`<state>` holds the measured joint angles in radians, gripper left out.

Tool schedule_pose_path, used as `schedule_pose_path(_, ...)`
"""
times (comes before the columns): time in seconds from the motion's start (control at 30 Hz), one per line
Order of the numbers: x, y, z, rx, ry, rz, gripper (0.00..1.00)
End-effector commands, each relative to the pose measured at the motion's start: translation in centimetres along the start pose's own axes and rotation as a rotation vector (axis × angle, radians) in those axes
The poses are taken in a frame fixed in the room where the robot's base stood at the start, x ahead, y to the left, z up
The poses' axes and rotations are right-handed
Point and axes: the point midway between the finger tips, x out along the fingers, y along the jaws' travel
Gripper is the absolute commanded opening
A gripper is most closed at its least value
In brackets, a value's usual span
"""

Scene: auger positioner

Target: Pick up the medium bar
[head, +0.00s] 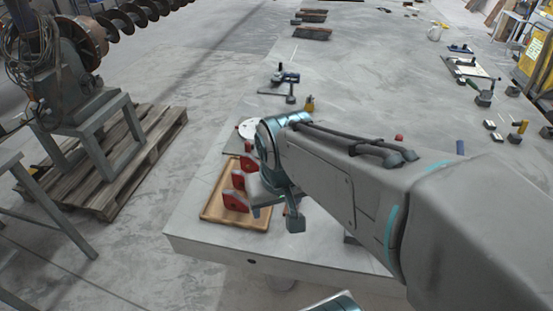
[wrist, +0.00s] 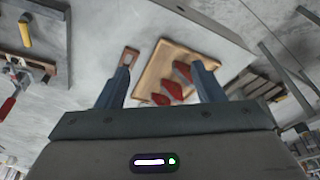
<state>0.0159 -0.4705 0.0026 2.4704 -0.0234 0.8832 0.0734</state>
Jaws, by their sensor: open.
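A wooden tray (head: 212,208) lies at the near left of the grey table and holds three red pieces. In the head view these are a far red piece (head: 248,163), a middle red piece (head: 238,180) and a near red piece (head: 235,202). I cannot tell for certain which is the medium bar. The wrist view shows the tray (wrist: 150,80) and a middle red piece (wrist: 172,89) between my fingers. My gripper (wrist: 160,84) is open and empty, above the tray's side. In the head view my arm hides part of the tray.
A small brown piece with a hole (wrist: 129,57) lies beside the tray, near the left finger. A white round object (head: 248,129) is behind the tray. Several tools, including a clamp (head: 287,77), lie further back. The table's near edge (head: 215,258) is close to the tray.

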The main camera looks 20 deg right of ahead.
Motion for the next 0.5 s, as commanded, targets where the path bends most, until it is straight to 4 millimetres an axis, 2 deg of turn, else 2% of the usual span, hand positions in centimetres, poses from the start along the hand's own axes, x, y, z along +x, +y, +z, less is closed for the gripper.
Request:
schedule_pose_path(0.03,1.7,0.7,-0.6,0.036,0.006,0.015,0.62)
schedule_pose_path(0.2,5.6,3.2,-4.1,0.21,0.042,0.077,0.62)
schedule_pose_path(0.4,9.2,6.8,-8.0,0.41,0.093,0.142,0.62)
schedule_pose_path(0.5,10.2,8.2,-9.3,0.478,0.113,0.161,0.62)
